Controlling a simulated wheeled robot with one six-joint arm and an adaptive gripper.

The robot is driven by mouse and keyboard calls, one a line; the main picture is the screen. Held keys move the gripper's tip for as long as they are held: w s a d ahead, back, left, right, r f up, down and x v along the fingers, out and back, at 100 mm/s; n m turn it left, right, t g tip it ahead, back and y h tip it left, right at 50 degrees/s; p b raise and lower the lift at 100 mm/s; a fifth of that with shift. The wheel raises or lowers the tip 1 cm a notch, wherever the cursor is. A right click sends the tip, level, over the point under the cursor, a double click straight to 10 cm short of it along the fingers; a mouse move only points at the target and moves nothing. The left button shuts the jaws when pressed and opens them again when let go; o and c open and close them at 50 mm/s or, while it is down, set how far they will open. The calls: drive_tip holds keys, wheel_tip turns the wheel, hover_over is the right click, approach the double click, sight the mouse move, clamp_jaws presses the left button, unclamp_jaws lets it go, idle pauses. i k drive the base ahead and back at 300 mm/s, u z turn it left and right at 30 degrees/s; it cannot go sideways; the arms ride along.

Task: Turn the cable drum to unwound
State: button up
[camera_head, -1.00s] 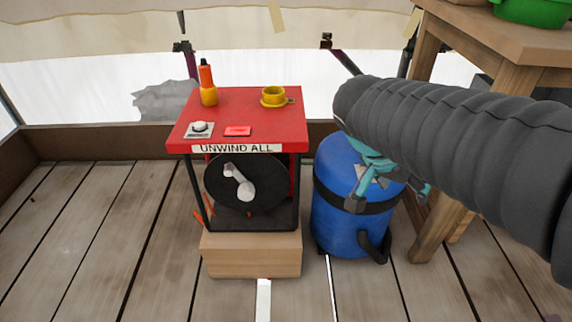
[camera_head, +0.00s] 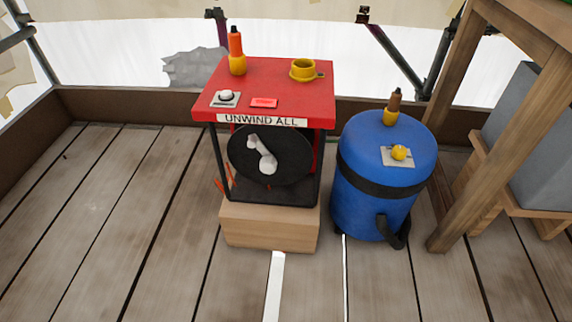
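The cable drum (camera_head: 241,155) is a black disc with a pale grey crank handle (camera_head: 262,153) on its face. It sits inside a red-topped frame (camera_head: 290,90) with a label reading "UNWIND ALL" (camera_head: 262,121). The crank slants from upper left to lower right. The red top carries a white button on a plate (camera_head: 225,98), a flat red rectangle (camera_head: 264,103), an orange and yellow plug (camera_head: 236,52) and a yellow ring-shaped cap (camera_head: 304,70). My gripper is out of view.
The frame stands on a wooden block (camera_head: 270,229). A blue barrel (camera_head: 376,190) with a black band stands close on its right. A wooden table (camera_head: 462,170) is farther right. Plank floor (camera_head: 120,220) is clear to the left and in front.

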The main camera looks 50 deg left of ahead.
sight(273, 155)
drive_tip(key=i, duration=1.35)
drive_tip(key=u, duration=3.95)
